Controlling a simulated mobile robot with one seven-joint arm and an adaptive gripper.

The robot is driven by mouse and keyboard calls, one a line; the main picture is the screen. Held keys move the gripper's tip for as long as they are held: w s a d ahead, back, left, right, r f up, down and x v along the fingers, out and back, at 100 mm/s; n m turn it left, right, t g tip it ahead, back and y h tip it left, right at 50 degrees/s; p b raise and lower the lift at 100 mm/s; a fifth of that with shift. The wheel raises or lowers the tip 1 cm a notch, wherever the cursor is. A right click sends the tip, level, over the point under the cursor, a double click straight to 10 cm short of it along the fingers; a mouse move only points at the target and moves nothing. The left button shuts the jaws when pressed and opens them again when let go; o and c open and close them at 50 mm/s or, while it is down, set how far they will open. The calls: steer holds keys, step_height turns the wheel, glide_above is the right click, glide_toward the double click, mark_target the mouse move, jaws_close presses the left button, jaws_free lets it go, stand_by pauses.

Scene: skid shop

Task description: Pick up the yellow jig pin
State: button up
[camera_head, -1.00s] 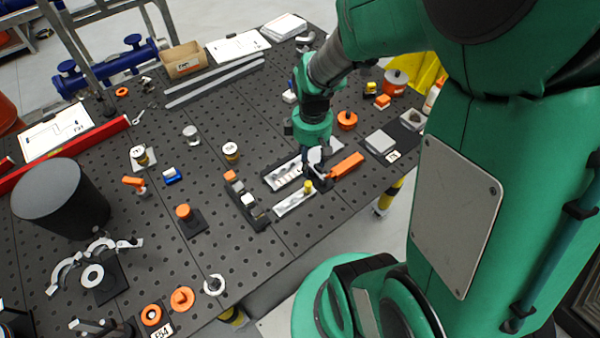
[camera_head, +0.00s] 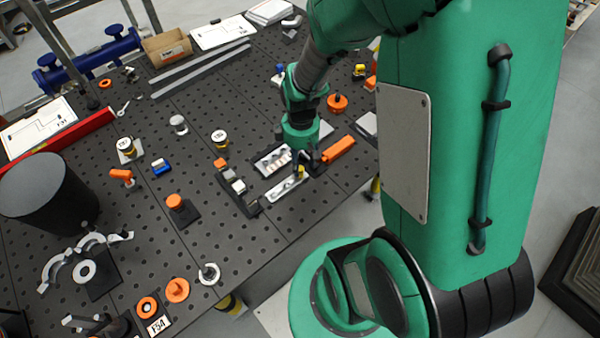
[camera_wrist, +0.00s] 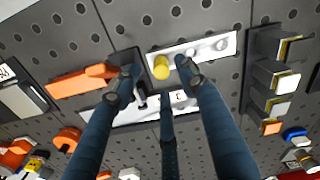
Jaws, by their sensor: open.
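The yellow jig pin (camera_wrist: 161,68) stands at one end of a light metal strip (camera_wrist: 216,46) with several round holes or studs. In the wrist view it lies between the tips of my open gripper (camera_wrist: 152,88), a little beyond them, and nothing is held. In the head view the pin (camera_head: 300,172) is a small yellow spot at the strip's right end, partly covered by my gripper (camera_head: 303,170). I cannot tell whether any finger touches it.
An orange-handled clamp (camera_wrist: 85,80) on a dark base lies close left of the pin. A second light plate (camera_head: 272,161) lies beside the strip. A dark rack of blocks (camera_wrist: 275,80) stands right. Bare perforated table (camera_head: 245,110) lies farther back.

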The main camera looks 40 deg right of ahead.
mark_target(300, 168)
steer(key=shift+f, duration=0.15)
steer(key=shift+w+f+b, duration=0.1)
steer(key=shift+f+b, duration=0.5)
steer(key=shift+f, duration=1.95)
jaws_close()
